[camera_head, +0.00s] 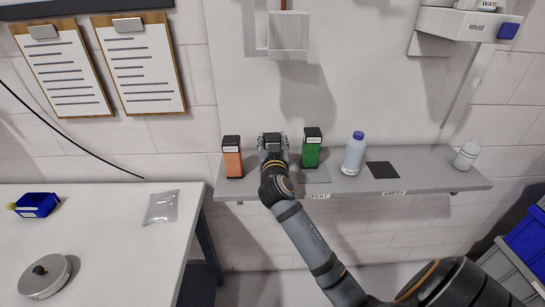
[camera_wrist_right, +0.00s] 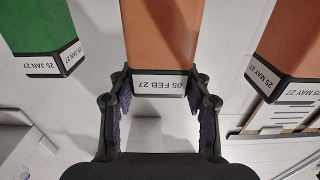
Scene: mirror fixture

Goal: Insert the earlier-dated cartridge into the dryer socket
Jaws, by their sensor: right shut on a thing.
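My right gripper (camera_head: 272,143) is at the shelf, between an orange cartridge (camera_head: 232,160) and a green cartridge (camera_head: 311,150). In the right wrist view the right gripper (camera_wrist_right: 160,110) is shut on a middle orange cartridge (camera_wrist_right: 160,40), whose label reads 05 FEB 27. The gripper hides this cartridge in the head view. In the wrist view, the green cartridge (camera_wrist_right: 38,30) reads 25 JAN 27 and the other orange cartridge (camera_wrist_right: 290,45) reads 25 MAY 27. I cannot identify the dryer socket for sure. My left gripper is out of view.
A white box (camera_head: 288,32) hangs above.

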